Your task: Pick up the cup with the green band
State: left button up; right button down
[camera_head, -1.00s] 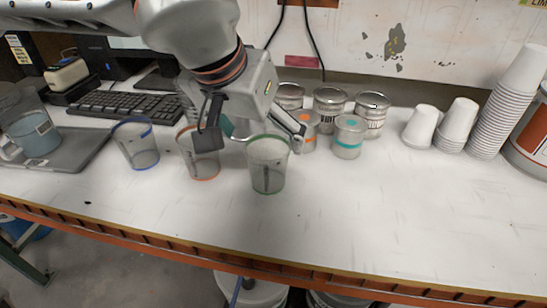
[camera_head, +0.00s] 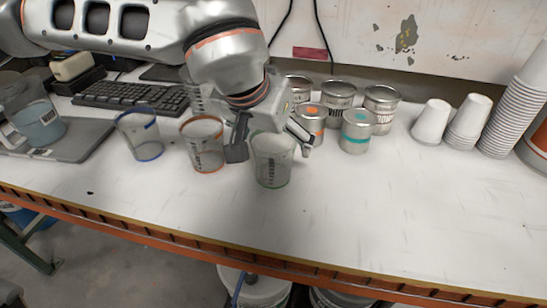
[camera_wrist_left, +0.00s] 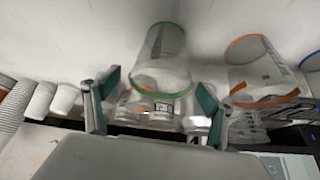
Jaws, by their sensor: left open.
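The clear cup with the green band (camera_head: 272,168) stands upright on the white bench. It also shows in the left wrist view (camera_wrist_left: 163,62), with green lines at both its ends. My left gripper (camera_head: 271,149) is open, with one finger on each side of the cup in the head view. In the left wrist view, my open fingers (camera_wrist_left: 153,94) frame the cup's near end, with gaps at both sides. I cannot tell how far the cup sits between the pads. My right gripper is in neither view.
A cup with an orange band (camera_head: 206,150) stands close at the left, beside my left finger. A blue-banded cup (camera_head: 140,137) is farther left. Cans, including a teal-banded one (camera_head: 357,133), stand behind to the right. White paper cups (camera_head: 432,122) are farther right. The front bench is clear.

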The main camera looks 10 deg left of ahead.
pick_arm(q)
jog(key=c, duration=1)
jog(key=shift+o, duration=0.2)
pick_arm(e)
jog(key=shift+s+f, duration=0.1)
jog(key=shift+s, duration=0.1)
pick_arm(q)
jog(key=shift+r, duration=0.1)
notch_tip(320, 180, up, 20)
jog(key=p, duration=0.3)
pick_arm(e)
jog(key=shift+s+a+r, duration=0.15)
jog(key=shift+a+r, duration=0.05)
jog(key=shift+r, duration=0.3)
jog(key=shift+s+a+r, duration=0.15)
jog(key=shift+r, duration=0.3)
